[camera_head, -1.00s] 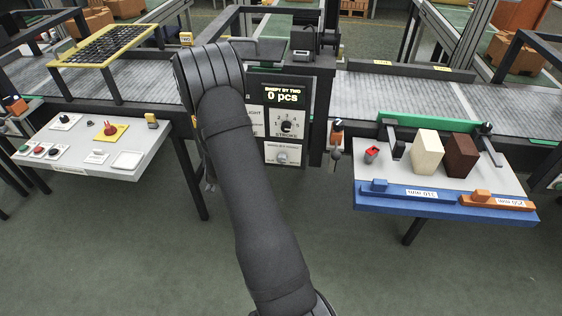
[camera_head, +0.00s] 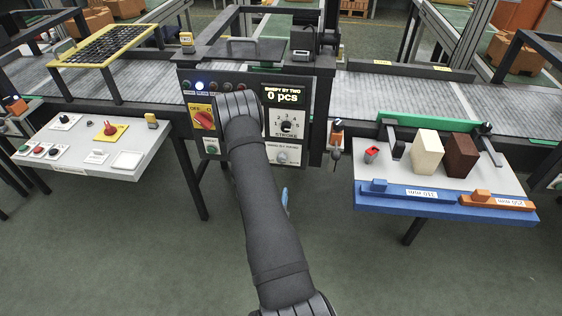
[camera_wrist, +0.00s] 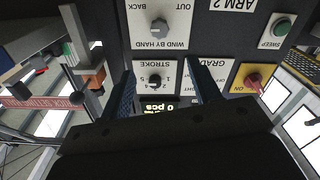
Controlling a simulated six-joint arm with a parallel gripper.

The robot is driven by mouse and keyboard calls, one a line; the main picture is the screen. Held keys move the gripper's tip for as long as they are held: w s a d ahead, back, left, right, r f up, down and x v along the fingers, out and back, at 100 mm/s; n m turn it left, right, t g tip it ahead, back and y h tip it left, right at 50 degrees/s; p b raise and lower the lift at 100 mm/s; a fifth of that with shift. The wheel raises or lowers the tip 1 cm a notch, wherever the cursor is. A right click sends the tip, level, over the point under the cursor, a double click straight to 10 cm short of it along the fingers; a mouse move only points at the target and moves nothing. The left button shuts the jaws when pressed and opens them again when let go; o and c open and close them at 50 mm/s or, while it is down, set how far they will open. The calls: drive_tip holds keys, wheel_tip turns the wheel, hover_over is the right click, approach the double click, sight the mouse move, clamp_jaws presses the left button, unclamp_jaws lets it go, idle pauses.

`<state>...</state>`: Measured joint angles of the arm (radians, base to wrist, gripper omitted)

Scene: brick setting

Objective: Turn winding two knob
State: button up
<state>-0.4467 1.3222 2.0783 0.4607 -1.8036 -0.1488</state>
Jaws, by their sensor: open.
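The control panel (camera_head: 243,82) stands in the middle of the head view, behind my arm. Its hand-winding knob (camera_head: 282,157) is a pale round knob on a white plate at the lower right. In the wrist view the same knob (camera_wrist: 159,27), marked WIND BY HAND, shows upside down at the top. The black STROKE knob (camera_head: 286,126) sits above it on the panel; it also shows in the wrist view (camera_wrist: 154,80). My gripper (camera_wrist: 163,70) is open and empty, its blue fingers either side of the STROKE plate in that picture. Whether they touch anything cannot be told.
A red switch on yellow (camera_head: 203,119) and a green button (camera_head: 211,146) are on the panel's left. A side table with controls (camera_head: 100,145) stands left. A right table (camera_head: 380,172) holds a cream block (camera_head: 427,153) and a brown block (camera_head: 461,155). Conveyors (camera_head: 400,95) run behind.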

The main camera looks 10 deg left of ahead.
sight(281, 160)
drive_tip(key=w, duration=1.6)
drive_tip(key=shift+w, duration=0.2)
drive_tip(key=c, duration=1)
drive_tip(key=shift+m, duration=0.3)
